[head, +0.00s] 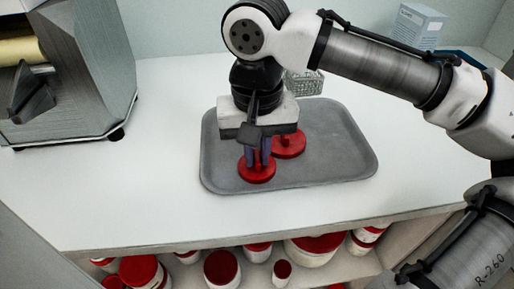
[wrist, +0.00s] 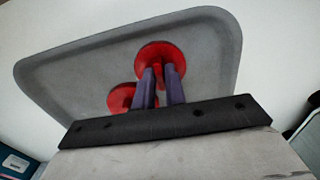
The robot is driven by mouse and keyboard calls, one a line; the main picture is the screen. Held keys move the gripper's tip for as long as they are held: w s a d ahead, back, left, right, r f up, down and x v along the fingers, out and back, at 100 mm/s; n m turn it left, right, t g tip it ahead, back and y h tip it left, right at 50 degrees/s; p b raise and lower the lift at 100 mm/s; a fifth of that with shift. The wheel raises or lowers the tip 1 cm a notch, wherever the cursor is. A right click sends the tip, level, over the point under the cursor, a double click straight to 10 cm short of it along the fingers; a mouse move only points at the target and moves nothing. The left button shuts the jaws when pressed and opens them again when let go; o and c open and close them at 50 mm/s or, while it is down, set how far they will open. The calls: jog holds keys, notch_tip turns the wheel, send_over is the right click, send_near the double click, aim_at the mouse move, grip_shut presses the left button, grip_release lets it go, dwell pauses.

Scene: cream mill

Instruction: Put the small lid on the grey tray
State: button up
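A red lid (head: 257,175), which I take for the small lid, is under my gripper (head: 258,162) at the front left of the grey tray (head: 335,165). It lies on the tray or just over it; I cannot tell which. In the wrist view the two purple fingers (wrist: 160,82) stand on both sides of the knob of this lid (wrist: 150,50) and look shut on it. The tray (wrist: 85,75) shows there too. A second red lid (head: 292,149) with a knob lies on the tray just behind, partly hidden by my gripper; it also shows in the wrist view (wrist: 118,98).
A grey machine (head: 85,65) stands on the counter at the left. Several red-lidded tubs (head: 222,267) fill the shelf below. The tray's right half is clear.

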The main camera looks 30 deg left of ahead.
aim_at(257, 156)
jog(key=o, duration=0.3)
jog(key=shift+r, duration=0.15)
notch_tip(257, 156, up, 12)
jog(key=p, duration=0.1)
dwell(0.3)
jog(key=shift+r, duration=0.15)
